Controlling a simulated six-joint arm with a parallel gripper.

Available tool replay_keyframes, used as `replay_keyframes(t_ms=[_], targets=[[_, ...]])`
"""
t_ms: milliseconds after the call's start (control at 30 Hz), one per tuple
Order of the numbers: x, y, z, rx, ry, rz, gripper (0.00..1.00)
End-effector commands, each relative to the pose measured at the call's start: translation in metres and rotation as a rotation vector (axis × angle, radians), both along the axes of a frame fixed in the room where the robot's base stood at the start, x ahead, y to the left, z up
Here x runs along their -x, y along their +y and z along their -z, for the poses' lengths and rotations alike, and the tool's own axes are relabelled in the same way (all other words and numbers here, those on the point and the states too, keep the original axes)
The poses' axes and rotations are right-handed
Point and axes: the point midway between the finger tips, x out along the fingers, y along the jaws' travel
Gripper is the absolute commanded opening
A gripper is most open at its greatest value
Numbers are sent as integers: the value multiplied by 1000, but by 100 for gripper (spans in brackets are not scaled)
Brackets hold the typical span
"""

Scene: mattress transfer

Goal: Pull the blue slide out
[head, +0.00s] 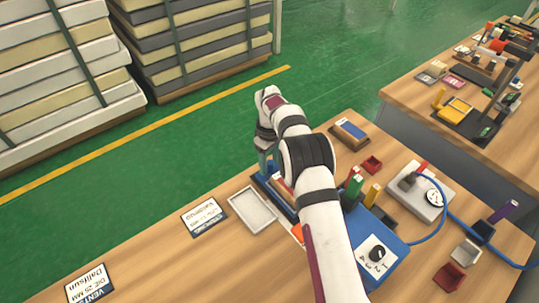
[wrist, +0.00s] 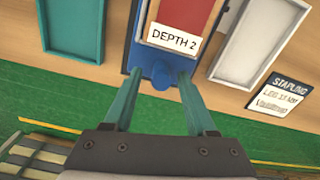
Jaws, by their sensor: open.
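In the wrist view a blue slide (wrist: 158,68) with a rounded tab juts from the near end of a fixture. A white label reading "DEPTH 2" (wrist: 173,41) and a red block (wrist: 186,14) lie behind the tab. My gripper (wrist: 158,76) is open, with its two teal fingers on either side of the tab. I cannot tell whether either finger touches it. In the head view my arm hides much of the fixture; its blue part (head: 264,184) shows at the table edge below my gripper (head: 266,160).
A pale tray (head: 252,210) lies left of the fixture in the head view. A wooden block with a blue top (head: 349,131) and a small red bin (head: 372,165) are to the right. Green floor lies beyond the table edge.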

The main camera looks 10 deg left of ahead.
Motion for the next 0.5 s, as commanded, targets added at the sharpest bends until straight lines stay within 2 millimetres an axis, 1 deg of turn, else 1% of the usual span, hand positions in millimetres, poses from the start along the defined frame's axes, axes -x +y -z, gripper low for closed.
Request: replay_keyframes(t_ms=[67,167,400,500], targets=[[-1,0,-10,-1,-3,-1,57],[-1,0,-32,-1,-4,-1,57],[-1,0,-104,-2,-6,0,57],[-1,0,-129,-1,-6,-1,57]])
